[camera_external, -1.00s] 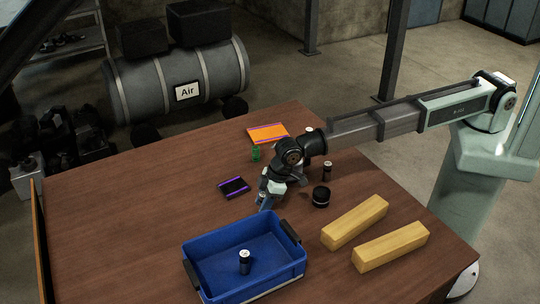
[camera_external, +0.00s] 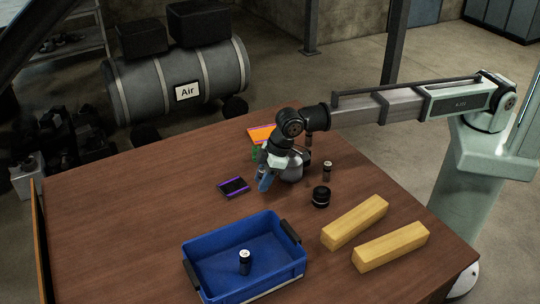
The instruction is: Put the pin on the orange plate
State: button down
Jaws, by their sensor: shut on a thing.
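The orange plate (camera_external: 261,134) lies flat at the far side of the table, with purple edging; my wrist covers its right part. My gripper (camera_external: 263,184) points down in front of the plate, above the table and to the right of a small black and purple tray (camera_external: 234,187). It is shut on a small bluish-grey thing, seemingly the pin; its outline is hard to separate from the fingers. A green cylinder (camera_external: 254,153) stands in front of the plate, partly hidden by my wrist.
A blue bin (camera_external: 210,282) holds a dark cylinder (camera_external: 245,263). Another dark cylinder (camera_external: 327,171), a round black part (camera_external: 321,196) and two yellow blocks (camera_external: 355,222) (camera_external: 391,246) stand to the right. The table's left side is clear.

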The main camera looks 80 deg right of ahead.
jog(key=w+d+m, duration=0.1)
jog(key=w+d, duration=0.2)
jog(key=d, duration=0.4)
jog(key=w+d+m, duration=0.1)
jog(key=w+d, duration=0.3)
jog(key=d, duration=0.4)
jog(key=w+d+m+h, duration=0.1)
jog(key=w+d, duration=0.2)
jog(key=d, duration=0.5)
jog(key=shift+w+r, duration=0.25)
jog(key=shift+r, duration=0.1)
jog(key=m, duration=0.2)
send_over(264, 131)
jog(key=a, duration=0.3)
jog(key=d, duration=0.4)
jog(key=shift+n, duration=0.7)
jog(key=shift+s+a+f, duration=0.15)
jog(key=shift+s+f, duration=0.1)
jog(key=shift+f, duration=1.3)
jog(key=shift+s+a+f, duration=0.1)
jog(key=shift+s+f, duration=0.15)
jog(key=shift+f, duration=1.35)
jog(key=shift+s+a+f, duration=0.15)
jog(key=shift+s+f, duration=0.1)
jog(key=shift+f, duration=1.3)
jog(key=shift+f, duration=0.1)
jog(key=c, duration=0.8)
grip_release()
